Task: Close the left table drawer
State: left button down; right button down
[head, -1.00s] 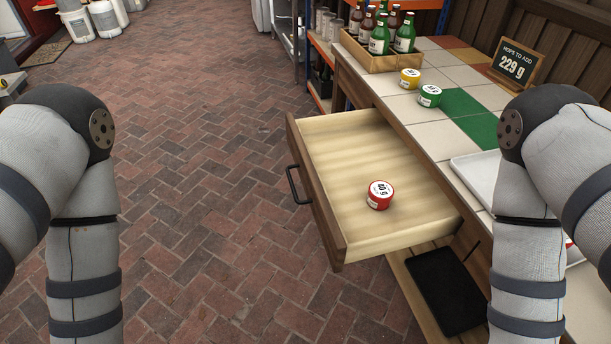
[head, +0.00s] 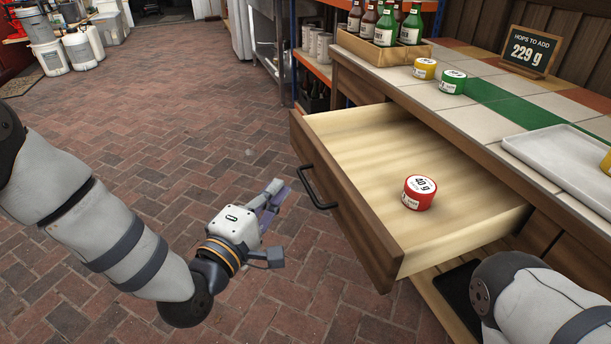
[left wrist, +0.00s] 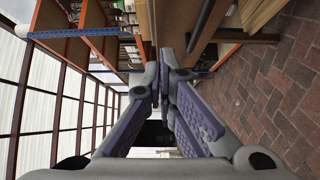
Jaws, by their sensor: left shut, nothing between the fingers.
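The table drawer (head: 350,215) is pulled out wide from the table, with a dark bar handle (head: 316,188) on its wooden front. A red tin (head: 420,193) marked 40 g sits inside it. My left gripper (head: 272,195) is shut and empty, a little left of the drawer front and apart from the handle. In the left wrist view the closed fingers (left wrist: 165,90) point ahead, with wooden furniture and the dark handle (left wrist: 203,25) beyond them at the top. My right arm shows at the lower right of the head view, but its gripper is out of frame.
On the tiled table top stand a crate of bottles (head: 375,50), a yellow tin (head: 425,69), a green tin (head: 452,82), a white tray (head: 560,160) and a sign (head: 530,50). A dark slab lies below the drawer. The brick floor (head: 170,150) at left is clear.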

aim_at(319, 156)
pick_arm(q)
jog(key=w+d, duration=0.6)
jog(key=shift+d+f+b, duration=0.1)
jog(key=shift+b, duration=0.3)
pick_arm(e)
jog(key=shift+s+f, duration=0.15)
jog(key=shift+f, duration=0.2)
